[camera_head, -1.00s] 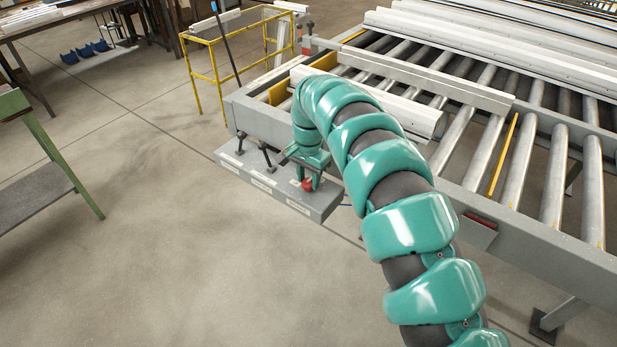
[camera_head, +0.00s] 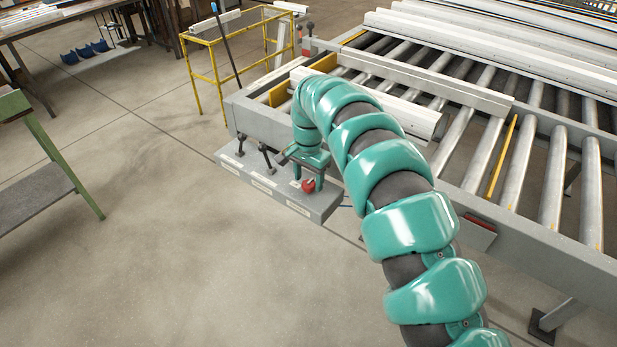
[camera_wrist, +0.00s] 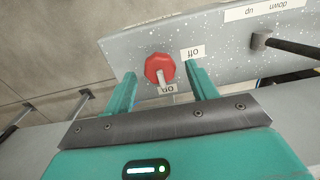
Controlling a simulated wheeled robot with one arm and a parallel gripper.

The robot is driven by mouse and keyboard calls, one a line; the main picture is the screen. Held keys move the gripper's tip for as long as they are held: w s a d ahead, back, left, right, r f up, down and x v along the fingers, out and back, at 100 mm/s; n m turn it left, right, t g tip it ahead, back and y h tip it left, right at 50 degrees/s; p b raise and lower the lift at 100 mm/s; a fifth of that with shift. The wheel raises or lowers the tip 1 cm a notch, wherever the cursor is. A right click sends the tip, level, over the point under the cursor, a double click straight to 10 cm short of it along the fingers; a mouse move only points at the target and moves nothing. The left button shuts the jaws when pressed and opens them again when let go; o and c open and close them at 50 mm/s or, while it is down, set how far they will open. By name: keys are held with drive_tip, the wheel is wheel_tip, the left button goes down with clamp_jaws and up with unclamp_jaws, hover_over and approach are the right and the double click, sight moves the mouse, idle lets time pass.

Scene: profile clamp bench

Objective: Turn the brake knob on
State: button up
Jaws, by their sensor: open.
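My gripper (camera_wrist: 161,76) is open, with one finger on each side of the knob and gaps between fingers and knob. In the head view my gripper (camera_head: 308,176) is just above the knob.
Two dark levers (camera_head: 265,157) stand on the panel left of the knob; one lever (camera_wrist: 285,45) shows in the wrist view. The roller conveyor frame (camera_head: 262,122) is behind the panel. The floor (camera_head: 150,240) in front is clear.

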sight(309, 182)
wheel_tip(309, 182, up, 17)
drive_tip(key=p, duration=1.2)
drive_tip(key=shift+f+p, duration=0.15)
drive_tip(key=shift+p, duration=0.2)
